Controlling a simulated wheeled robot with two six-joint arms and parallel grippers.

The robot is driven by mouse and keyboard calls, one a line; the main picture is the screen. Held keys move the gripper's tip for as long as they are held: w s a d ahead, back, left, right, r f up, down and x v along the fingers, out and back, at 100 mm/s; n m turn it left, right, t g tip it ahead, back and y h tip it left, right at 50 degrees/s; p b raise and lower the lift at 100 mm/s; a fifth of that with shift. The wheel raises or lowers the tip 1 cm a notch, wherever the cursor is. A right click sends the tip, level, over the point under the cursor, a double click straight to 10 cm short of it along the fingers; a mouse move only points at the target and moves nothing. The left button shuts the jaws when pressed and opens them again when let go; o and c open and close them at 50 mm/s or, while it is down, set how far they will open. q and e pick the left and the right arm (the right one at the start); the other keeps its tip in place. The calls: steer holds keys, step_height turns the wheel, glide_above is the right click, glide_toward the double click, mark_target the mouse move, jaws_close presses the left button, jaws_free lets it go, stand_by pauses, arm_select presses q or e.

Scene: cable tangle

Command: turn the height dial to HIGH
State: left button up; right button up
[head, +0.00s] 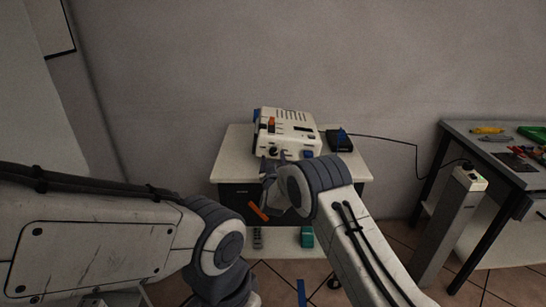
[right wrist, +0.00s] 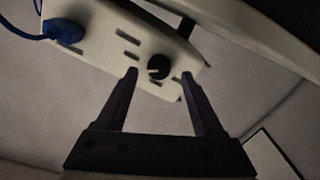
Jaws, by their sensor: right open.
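The cream device (head: 290,132) stands on the small table. Its front face, in the right wrist view (right wrist: 125,38), carries several dark slots and a round black dial (right wrist: 158,66) with a light pointer mark. I cannot read a HIGH label or tell the dial's setting. My right gripper (right wrist: 159,75) is open, with its two dark fingers pointing at the face. The fingertips appear on either side of the dial's lower part; contact cannot be told. In the head view my right gripper (head: 271,165) is partly hidden by its wrist, close to the device's front. My left gripper is out of view.
A blue plug with a cable (right wrist: 65,31) sits in the device's face. A dark box (head: 339,140) stands right of the device, with a black cable running to a white-topped post (head: 470,178). A workbench (head: 470,133) with tools stands at the right.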

steer(key=shift+w, duration=0.95)
jaws_close()
steer(key=m+b, duration=0.3)
steer(key=shift+d+f+b, duration=0.1)
steer(key=shift+f+b, duration=0.1)
steer(key=shift+b, duration=0.2)
steer(key=shift+r+m+b, duration=0.1)
steer(key=shift+m+b, duration=0.2)
steer(key=shift+m, duration=0.4)
steer(key=shift+s, duration=0.1)
jaws_free()
